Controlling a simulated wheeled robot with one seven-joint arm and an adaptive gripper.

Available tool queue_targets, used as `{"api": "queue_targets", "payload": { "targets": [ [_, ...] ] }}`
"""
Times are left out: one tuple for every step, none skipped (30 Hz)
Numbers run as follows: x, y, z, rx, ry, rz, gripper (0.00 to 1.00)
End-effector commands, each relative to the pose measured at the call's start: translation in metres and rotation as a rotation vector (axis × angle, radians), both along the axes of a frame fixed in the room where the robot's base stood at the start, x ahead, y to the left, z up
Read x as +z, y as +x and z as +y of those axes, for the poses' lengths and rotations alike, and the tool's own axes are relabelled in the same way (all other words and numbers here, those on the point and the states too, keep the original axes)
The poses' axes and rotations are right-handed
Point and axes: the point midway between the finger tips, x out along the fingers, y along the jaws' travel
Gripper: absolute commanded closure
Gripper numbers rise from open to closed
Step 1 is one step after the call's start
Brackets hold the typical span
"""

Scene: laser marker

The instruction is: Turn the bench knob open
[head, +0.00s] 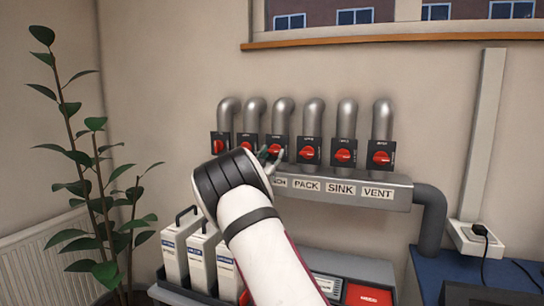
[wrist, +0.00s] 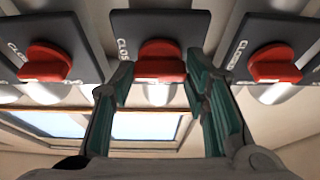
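The bench knob (head: 275,149) is a red knob on a black plate, third from left in a row of similar knobs. Its label below, ending in "NCH" (head: 279,183), is partly hidden by my gripper. My gripper (head: 270,157) is in front of this knob. In the wrist view the red knob (wrist: 160,62) sits between my gripper's two green-padded fingers (wrist: 158,84), which are open on either side of it. "CLOSED" lettering shows on its plate, partly covered by the left finger. I cannot tell whether the fingers touch the knob.
Neighbouring red knobs stand close on both sides, at left (wrist: 46,64) and right (wrist: 275,64). Grey pipes (head: 314,108) rise above the plates. Several white containers (head: 202,258) stand below, left of my arm. A plant (head: 100,200) stands at the left.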

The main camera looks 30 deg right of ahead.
Motion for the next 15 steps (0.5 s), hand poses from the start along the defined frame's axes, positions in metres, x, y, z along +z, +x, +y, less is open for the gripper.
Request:
{"api": "queue_targets", "payload": {
  "targets": [
    [0.0001,-0.0002,-0.0001,-0.001,0.0,0.0,0.77],
    [0.0001,-0.0002,-0.0001,-0.001,0.0,0.0,0.84],
    [0.0001,-0.0003,-0.0002,-0.001,0.0,0.0,0.86],
    [0.0002,-0.0003,-0.0001,-0.001,0.0,0.0,0.86],
    [0.0002,-0.0003,-0.0001,-0.001,0.0,0.0,0.86],
    [0.0002,-0.0003,-0.0001,-0.001,0.0,0.0,0.86],
    [0.0002,-0.0004,-0.0002,0.0,-0.001,0.001,0.86],
    [0.0002,-0.0004,-0.0002,-0.001,-0.002,0.002,0.86],
    [0.0002,-0.0004,-0.0003,0.0,-0.004,0.005,0.86],
    [0.0003,-0.0005,-0.0004,-0.001,-0.006,0.008,0.86],
    [0.0004,-0.0005,-0.0003,0.0,-0.011,0.012,0.86],
    [0.0005,-0.0006,-0.0004,0.0,-0.017,0.02,0.86],
    [0.0007,-0.0007,-0.0004,0.0,-0.022,0.027,0.86],
    [0.0008,-0.0008,-0.0005,0.0,-0.029,0.034,0.86],
    [0.0008,-0.001,-0.0006,-0.001,-0.04,0.048,0.86]
  ]
}}
